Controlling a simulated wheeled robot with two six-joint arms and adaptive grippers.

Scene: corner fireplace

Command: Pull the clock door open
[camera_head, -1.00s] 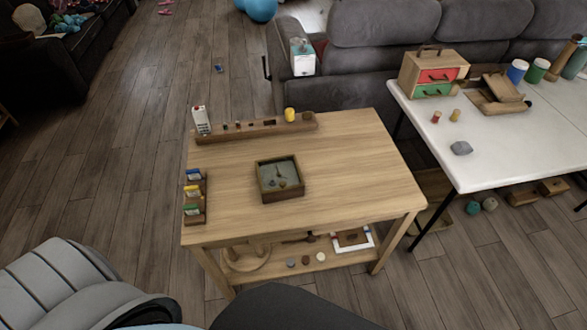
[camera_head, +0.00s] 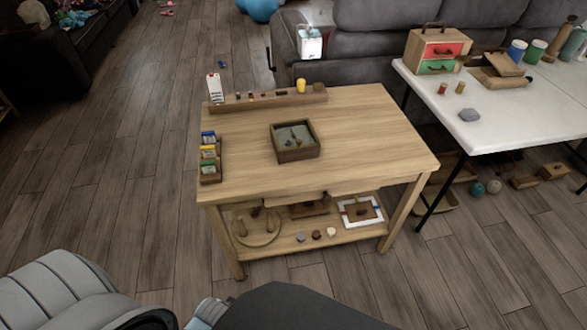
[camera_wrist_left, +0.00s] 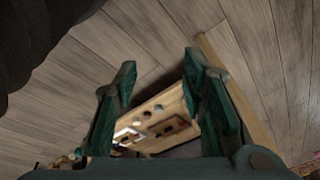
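I cannot make out a clock or a clock door in either view. My left gripper (camera_wrist_left: 158,65) is in the left wrist view, its two teal fingers spread apart with nothing between them. Beyond the fingers, in the same view, part of the wooden table (camera_wrist_left: 178,104) shows, clear of them. In the head view that table (camera_head: 365,140) stands in the middle, and no gripper fingers show there. My right gripper is not in view.
An open-topped wooden box (camera_head: 297,154), a long wooden rack (camera_head: 265,104) and a small card holder (camera_head: 211,174) are on the table. Small items lie on its lower shelf (camera_head: 282,246). A white table (camera_head: 500,105) stands right, a grey sofa (camera_head: 370,65) behind. Wooden floor (camera_head: 110,190) is clear at left.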

